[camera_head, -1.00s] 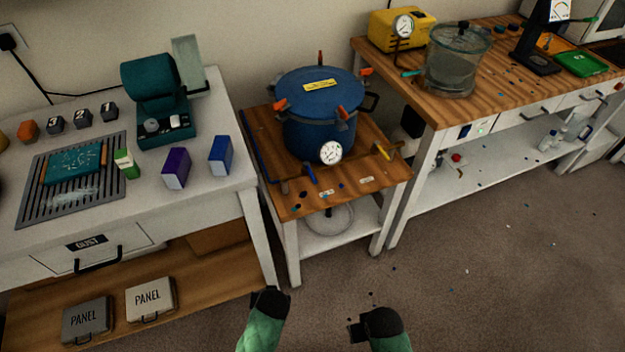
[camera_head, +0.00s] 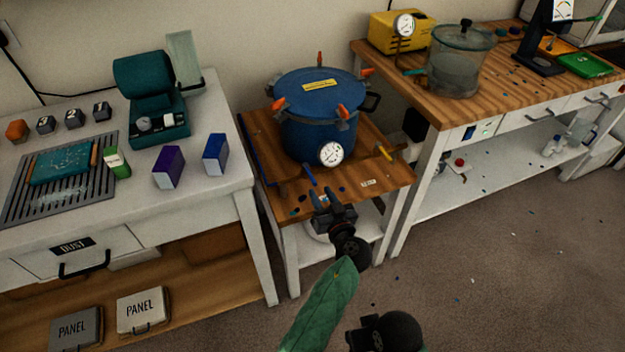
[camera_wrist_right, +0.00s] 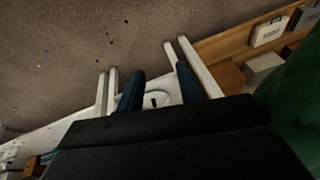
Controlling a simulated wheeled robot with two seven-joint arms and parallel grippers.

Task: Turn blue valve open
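The blue pressure pot (camera_head: 318,118) stands on the small wooden-topped table, with a white gauge (camera_head: 331,153) at its front. A small blue valve handle (camera_head: 309,175) lies low at the pot's front left. A yellow valve handle (camera_head: 384,153) is at the right.
A white bench (camera_head: 215,192) with purple and blue boxes stands on the left. A wooden bench (camera_head: 480,90) with a glass chamber (camera_head: 459,62) and yellow pump (camera_head: 397,32) is at the right. The floor in front is open, with small scattered bits.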

